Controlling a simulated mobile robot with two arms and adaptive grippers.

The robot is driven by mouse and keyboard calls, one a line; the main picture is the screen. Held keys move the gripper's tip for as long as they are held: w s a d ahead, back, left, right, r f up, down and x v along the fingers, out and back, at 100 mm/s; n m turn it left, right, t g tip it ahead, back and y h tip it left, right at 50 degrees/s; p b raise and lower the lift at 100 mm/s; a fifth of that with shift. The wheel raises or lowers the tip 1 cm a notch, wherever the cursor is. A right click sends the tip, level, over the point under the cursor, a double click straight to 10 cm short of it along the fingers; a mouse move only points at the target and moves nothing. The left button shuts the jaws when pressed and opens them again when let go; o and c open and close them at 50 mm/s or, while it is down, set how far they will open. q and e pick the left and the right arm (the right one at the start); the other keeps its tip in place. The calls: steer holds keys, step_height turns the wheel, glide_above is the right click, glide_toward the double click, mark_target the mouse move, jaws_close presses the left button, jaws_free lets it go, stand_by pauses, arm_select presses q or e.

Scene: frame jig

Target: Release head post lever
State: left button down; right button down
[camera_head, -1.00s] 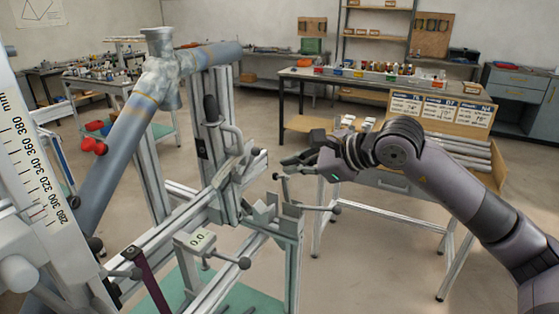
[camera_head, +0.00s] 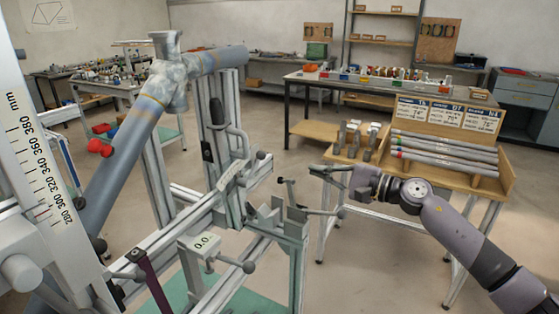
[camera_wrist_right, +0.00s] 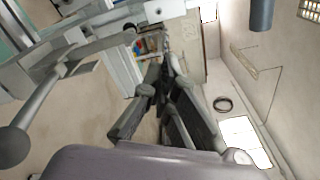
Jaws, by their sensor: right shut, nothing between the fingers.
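The frame jig (camera_head: 228,170) is a set of aluminium profiles with several clamps and ball-ended levers. A lever with a black grip (camera_head: 216,111) stands upright on its tall post. A short lever with a small dark knob (camera_head: 280,181) sticks up at the jig's right side, and a horizontal rod with a ball end (camera_head: 341,212) is just below it. I cannot tell which is the head post lever. My right gripper (camera_head: 318,171) is shut and empty, right of the short lever and apart from it. In the right wrist view its fingers (camera_wrist_right: 165,72) are together, beside a ball-ended lever (camera_wrist_right: 14,145). My left gripper is out of view.
A blue-grey tube frame (camera_head: 135,130) stands in the jig at left. A scale in mm (camera_head: 35,160) is close by at the left edge. A wooden-topped bench (camera_head: 470,165) with tubes and blocks stands behind my right arm. Floor shows between jig and bench.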

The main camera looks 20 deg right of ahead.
mark_target(253, 169)
steer(key=w+a+p, duration=0.2)
steer(key=w+a+r+p, duration=0.1)
steer(key=w+a+p, duration=0.1)
steer(key=a, duration=0.1)
steer(key=w+a+p, duration=0.2)
steer(key=a+p, duration=0.1)
steer(key=shift+r, duration=0.4)
steer(key=shift+a+f, duration=0.1)
steer(key=shift+a, duration=0.1)
